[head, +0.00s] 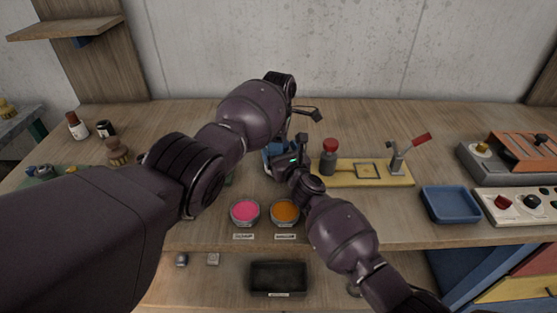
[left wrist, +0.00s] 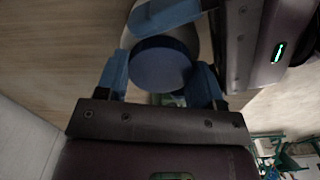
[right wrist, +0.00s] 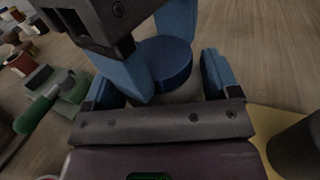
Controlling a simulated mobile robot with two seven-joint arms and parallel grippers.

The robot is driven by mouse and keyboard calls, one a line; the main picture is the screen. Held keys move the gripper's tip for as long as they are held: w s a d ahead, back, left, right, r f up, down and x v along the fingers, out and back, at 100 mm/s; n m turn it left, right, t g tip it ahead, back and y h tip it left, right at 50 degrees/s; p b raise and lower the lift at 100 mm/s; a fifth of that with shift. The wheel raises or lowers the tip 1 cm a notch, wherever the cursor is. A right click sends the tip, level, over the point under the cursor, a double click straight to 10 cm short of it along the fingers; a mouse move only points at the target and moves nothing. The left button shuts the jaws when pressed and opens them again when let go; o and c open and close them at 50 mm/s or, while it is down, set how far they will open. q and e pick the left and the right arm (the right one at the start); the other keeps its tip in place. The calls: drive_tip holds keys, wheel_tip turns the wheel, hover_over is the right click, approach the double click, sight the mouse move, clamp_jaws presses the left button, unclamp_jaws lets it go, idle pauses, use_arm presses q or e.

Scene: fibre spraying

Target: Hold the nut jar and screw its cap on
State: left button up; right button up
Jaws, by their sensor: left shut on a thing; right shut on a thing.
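The round dark-blue cap (right wrist: 166,62) sits on top of the pale nut jar (right wrist: 182,95) in the right wrist view. I cannot tell whether it is threaded. In the left wrist view the cap (left wrist: 160,64) lies between the blue fingers of my left gripper (left wrist: 162,78), which is shut on it. My right gripper (right wrist: 165,80) is shut on the jar body, below the cap. Both grippers meet closely at the middle of the bench in the head view, where the arms and blue fingers (head: 274,153) hide most of the jar. The nuts inside are not visible.
Pink (head: 244,212) and orange (head: 285,212) bowls stand in front of the grippers. A red-topped bottle (head: 329,158) and a yellow board (head: 345,174) with a red-handled lever are close on the right. A blue tray (head: 450,204) lies farther right.

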use_arm(q)
drive_tip(key=o, duration=1)
drive_tip(key=shift+r, duration=2.25)
drive_tip(key=shift+c, duration=0.2)
drive_tip(key=shift+r, duration=0.1)
drive_tip(key=shift+c, duration=1)
drive_tip(key=shift+r+n, duration=1)
drive_tip(key=shift+r, duration=0.65)
